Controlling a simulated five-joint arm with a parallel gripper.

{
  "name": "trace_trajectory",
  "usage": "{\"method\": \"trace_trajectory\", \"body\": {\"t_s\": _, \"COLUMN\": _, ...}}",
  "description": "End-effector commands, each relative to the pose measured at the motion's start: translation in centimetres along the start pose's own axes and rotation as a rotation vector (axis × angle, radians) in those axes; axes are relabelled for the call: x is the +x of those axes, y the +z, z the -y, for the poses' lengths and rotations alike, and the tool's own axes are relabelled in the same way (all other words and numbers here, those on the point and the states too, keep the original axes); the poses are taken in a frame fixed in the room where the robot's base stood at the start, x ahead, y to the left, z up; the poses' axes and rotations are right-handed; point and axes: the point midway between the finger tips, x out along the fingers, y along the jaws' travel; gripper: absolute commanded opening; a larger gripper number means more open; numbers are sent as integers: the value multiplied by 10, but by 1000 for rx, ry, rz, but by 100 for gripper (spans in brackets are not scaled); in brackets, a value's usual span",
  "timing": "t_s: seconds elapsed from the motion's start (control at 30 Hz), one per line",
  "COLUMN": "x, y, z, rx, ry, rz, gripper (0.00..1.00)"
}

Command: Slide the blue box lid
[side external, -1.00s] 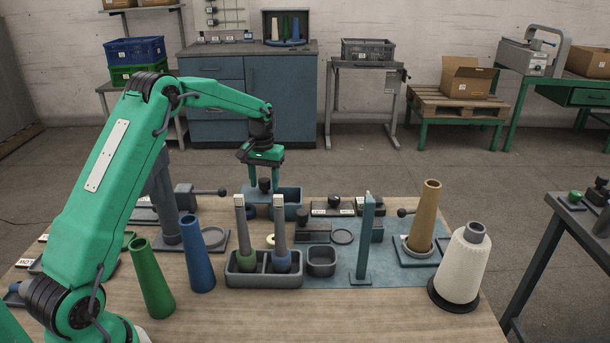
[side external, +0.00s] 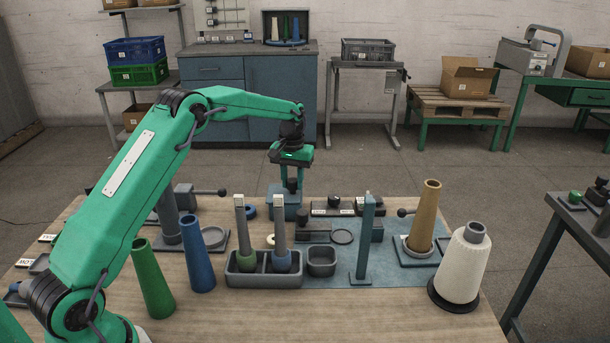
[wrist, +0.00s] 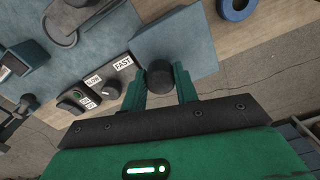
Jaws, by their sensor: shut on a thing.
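The blue box (side external: 284,211) stands near the far edge of the table in the side view. Its flat blue lid (wrist: 187,42) fills the upper middle of the wrist view and carries a black knob (wrist: 160,78). My gripper (wrist: 160,88) has its green fingers on either side of this knob and is shut on it. In the side view my gripper (side external: 291,178) reaches down to the knob from above. The lid appears to lie over the box; the inside of the box is not visible.
A blue ring (side external: 250,211) lies left of the box. A control strip with FAST and SLOW labels (wrist: 110,75) lies beside the lid.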

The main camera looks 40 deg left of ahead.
Motion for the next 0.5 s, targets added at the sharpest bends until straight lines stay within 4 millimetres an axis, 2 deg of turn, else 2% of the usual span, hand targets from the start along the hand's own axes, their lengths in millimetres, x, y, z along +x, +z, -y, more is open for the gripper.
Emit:
{"method": "trace_trajectory", "body": {"t_s": 0.1, "x": -1, "y": -4, "z": -8, "rx": -1, "ry": 2, "rz": -7, "gripper": 0}}
{"method": "trace_trajectory", "body": {"t_s": 0.4, "x": -1, "y": -4, "z": -12, "rx": 2, "ry": 3, "rz": -11, "gripper": 0}}
{"method": "trace_trajectory", "body": {"t_s": 0.43, "x": -1, "y": -4, "z": -12, "rx": 2, "ry": 4, "rz": -11, "gripper": 32}}
{"method": "trace_trajectory", "body": {"t_s": 0.5, "x": -1, "y": -4, "z": -12, "rx": 3, "ry": 4, "rz": -12, "gripper": 45}}
